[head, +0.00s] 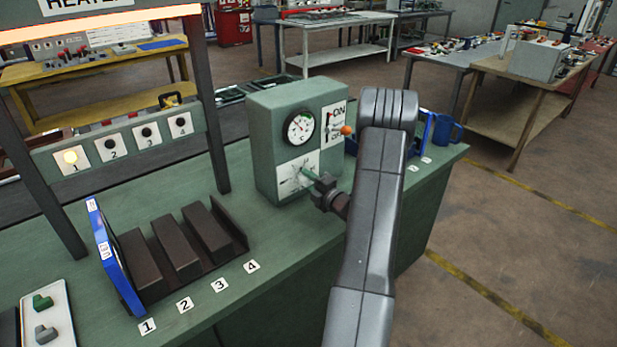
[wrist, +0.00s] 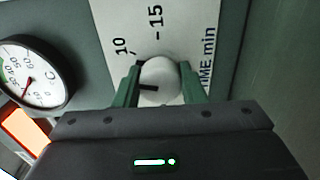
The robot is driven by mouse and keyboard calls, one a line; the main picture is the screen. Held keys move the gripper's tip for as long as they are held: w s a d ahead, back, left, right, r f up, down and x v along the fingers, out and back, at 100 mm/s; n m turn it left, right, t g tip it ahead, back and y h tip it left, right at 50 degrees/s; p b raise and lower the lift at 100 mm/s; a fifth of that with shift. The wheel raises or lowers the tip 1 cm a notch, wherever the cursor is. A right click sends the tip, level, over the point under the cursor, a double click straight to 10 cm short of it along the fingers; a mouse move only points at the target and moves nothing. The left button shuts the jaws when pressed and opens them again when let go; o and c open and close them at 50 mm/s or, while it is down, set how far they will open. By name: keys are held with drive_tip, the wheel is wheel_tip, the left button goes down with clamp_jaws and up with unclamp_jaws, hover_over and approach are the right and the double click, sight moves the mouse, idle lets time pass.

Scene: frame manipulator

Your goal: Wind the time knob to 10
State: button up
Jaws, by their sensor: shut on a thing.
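The time knob (wrist: 160,78) is round and white, on a white scale plate (wrist: 180,30) marked 10, 15 and "TIME min" in the wrist view. Its black mark points left in the picture, below the 10 label and its tick. My gripper (wrist: 160,88) has its two green fingers on either side of the knob, shut on it. In the head view my gripper (head: 311,177) reaches the lower front of the green control box (head: 262,135), where the scale plate shows. The knob itself is hidden there by the fingers.
Above the knob are a round °C gauge (head: 299,127) and an ON/OFF switch with an orange-tipped lever (head: 346,130). A blue mug (head: 446,130) stands at the right. Bench space in front of the box is clear.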

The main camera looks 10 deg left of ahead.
drive_tip(key=shift+m+p, duration=0.6)
drive_tip(key=shift+m, duration=0.8)
drive_tip(key=o, duration=1)
drive_tip(key=b+v, duration=0.2)
drive_tip(key=v, duration=1.2)
drive_tip(key=shift+b, duration=0.4)
drive_tip(key=shift+a, duration=0.1)
